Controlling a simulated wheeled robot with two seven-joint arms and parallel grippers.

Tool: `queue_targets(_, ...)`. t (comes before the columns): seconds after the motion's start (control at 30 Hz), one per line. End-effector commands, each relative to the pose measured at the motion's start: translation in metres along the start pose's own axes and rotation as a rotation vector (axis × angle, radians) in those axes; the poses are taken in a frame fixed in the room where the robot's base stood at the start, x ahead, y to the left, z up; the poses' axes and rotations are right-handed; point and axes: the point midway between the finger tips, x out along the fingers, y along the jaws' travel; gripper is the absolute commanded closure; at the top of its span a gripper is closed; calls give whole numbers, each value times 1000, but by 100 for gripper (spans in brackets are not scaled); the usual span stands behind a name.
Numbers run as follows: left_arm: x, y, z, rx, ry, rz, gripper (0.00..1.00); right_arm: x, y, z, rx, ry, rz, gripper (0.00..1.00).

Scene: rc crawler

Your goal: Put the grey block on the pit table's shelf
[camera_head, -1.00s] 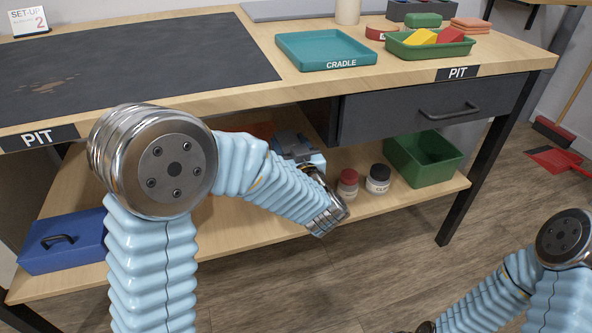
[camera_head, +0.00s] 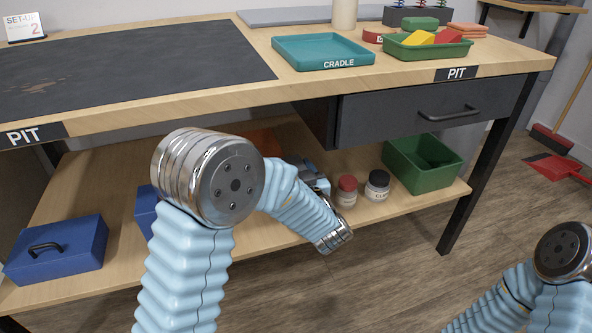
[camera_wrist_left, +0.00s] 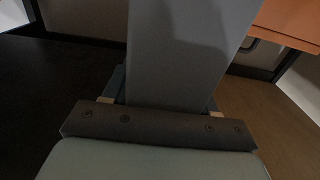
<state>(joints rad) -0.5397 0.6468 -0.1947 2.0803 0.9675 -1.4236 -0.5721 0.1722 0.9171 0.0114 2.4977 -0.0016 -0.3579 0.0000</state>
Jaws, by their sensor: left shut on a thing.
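The grey block (camera_wrist_left: 185,50) fills the upper middle of the left wrist view, held between the fingers. In the head view I cannot make it out behind my arm. My left gripper (camera_head: 314,178) is shut on it, low under the tabletop, above or at the lower shelf, left of the jars. The pit table's shelf (camera_head: 85,185) is the pale wooden board under the worktop. Whether the block touches the shelf is hidden. My right arm shows at the lower right; its gripper is out of view.
On the shelf are a blue toolbox (camera_head: 55,250), a partly hidden blue box (camera_head: 146,210), an orange item (camera_head: 266,141), a red-lidded jar (camera_head: 346,190), a black-lidded jar (camera_head: 377,185) and a green bin (camera_head: 424,163). The drawer (camera_head: 440,112) overhangs the shelf's right part.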

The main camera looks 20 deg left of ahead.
Motion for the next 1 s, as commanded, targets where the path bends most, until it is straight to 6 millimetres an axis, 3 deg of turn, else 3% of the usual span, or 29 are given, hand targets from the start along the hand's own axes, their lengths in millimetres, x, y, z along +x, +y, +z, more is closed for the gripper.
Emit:
queue_targets(0.03,0,0,2,0,2,0,100,2,1,0,0,0,0,57)
queue_targets(0.07,0,0,2,1,0,0,40,1,0,0,0,0,0,57)
queue_targets(0.2,0,0,2,1,0,0,18,1,0,0,0,0,0,57)
queue_targets(0.57,-1,0,-4,0,0,0,17,-2,-1,0,0,0,0,57)
queue_targets(0.67,-16,1,-3,1,-1,3,17,-4,-1,0,0,-1,0,57)
queue_targets(1.0,-92,1,-3,3,0,5,17,-12,-4,0,-1,-3,0,57)
